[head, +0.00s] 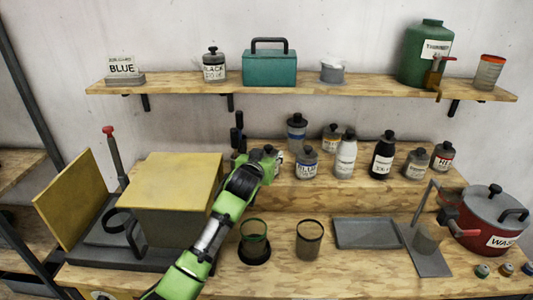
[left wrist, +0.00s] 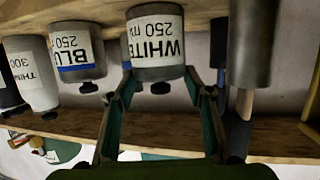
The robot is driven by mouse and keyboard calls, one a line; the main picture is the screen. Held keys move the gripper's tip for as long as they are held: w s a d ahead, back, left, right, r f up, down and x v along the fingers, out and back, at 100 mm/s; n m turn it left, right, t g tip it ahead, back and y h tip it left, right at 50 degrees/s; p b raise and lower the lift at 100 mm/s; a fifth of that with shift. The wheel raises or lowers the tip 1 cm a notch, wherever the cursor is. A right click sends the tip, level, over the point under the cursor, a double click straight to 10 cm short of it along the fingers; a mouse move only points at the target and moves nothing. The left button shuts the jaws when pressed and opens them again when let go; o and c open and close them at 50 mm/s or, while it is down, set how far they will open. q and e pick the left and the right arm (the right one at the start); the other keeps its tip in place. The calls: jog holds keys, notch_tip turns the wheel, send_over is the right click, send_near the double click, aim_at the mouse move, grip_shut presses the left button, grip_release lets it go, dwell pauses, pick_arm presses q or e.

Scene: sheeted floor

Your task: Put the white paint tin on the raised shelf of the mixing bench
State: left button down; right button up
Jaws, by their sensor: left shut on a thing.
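The white paint tin (left wrist: 155,45) shows its "WHITE 250 ml" label in the left wrist view, which hangs upside down. My left gripper (left wrist: 161,80) is shut on it, with one finger on each side near its dark knob. In the head view my left gripper (head: 268,155) is at the left end of the row of tins and hides most of the white tin. The raised wooden shelf (head: 340,196) of the bench bears that row. I cannot tell whether the tin's base touches the wood. My right gripper is not in view.
The blue tin (head: 307,164) stands close beside the gripper on the right. A white thinner bottle (head: 345,158) and a black bottle (head: 382,158) stand beyond it. A yellow-topped box (head: 180,172) is to the left. Two mesh cups and a grey tray (head: 366,233) lie in front.

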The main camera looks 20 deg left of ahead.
pick_arm(q)
jog(key=c, duration=1)
grip_release()
jog(key=shift+c, duration=0.2)
jog(key=shift+s, duration=0.15)
jog(key=shift+s+r, duration=0.1)
jog(key=shift+s, duration=0.1)
jog(key=a+b+v, duration=0.1)
jog(key=b+v, duration=0.1)
jog(key=v, duration=0.9)
jog(key=shift+s+d, duration=0.15)
jog(key=shift+d, duration=0.35)
jog(key=shift+r, duration=0.1)
